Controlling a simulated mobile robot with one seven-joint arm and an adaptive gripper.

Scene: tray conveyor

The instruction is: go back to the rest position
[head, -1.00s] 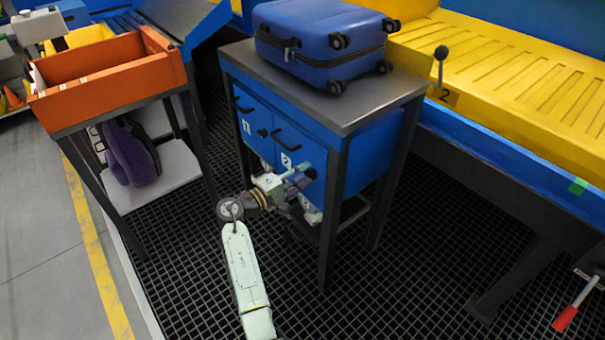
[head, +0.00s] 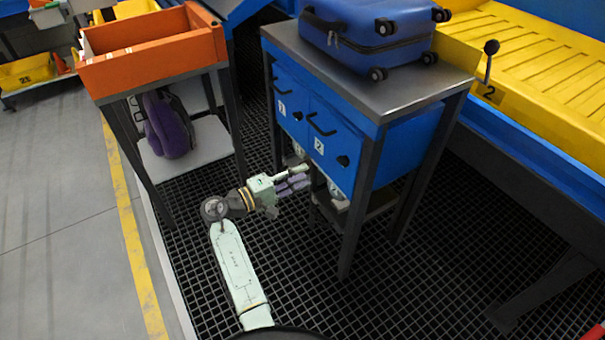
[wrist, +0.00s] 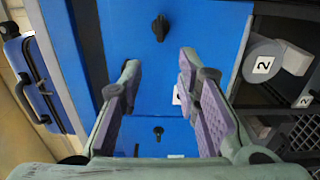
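My gripper (head: 297,180) is in front of the blue cabinet (head: 368,156), low by its left side in the head view. In the wrist view my gripper (wrist: 158,88) has its two purple-padded fingers spread apart with nothing between them. The cabinet's blue front (wrist: 205,28) with dark knobs shows beyond the fingertips. My arm reaches up from the bottom of the head view.
A blue suitcase (head: 365,35) lies on the cabinet's metal top (head: 400,95). An orange bin (head: 150,58) stands on a table at left, with a purple bag (head: 168,125) on its lower shelf. A yellow conveyor (head: 545,55) runs at right. Grated floor (head: 270,285) is free.

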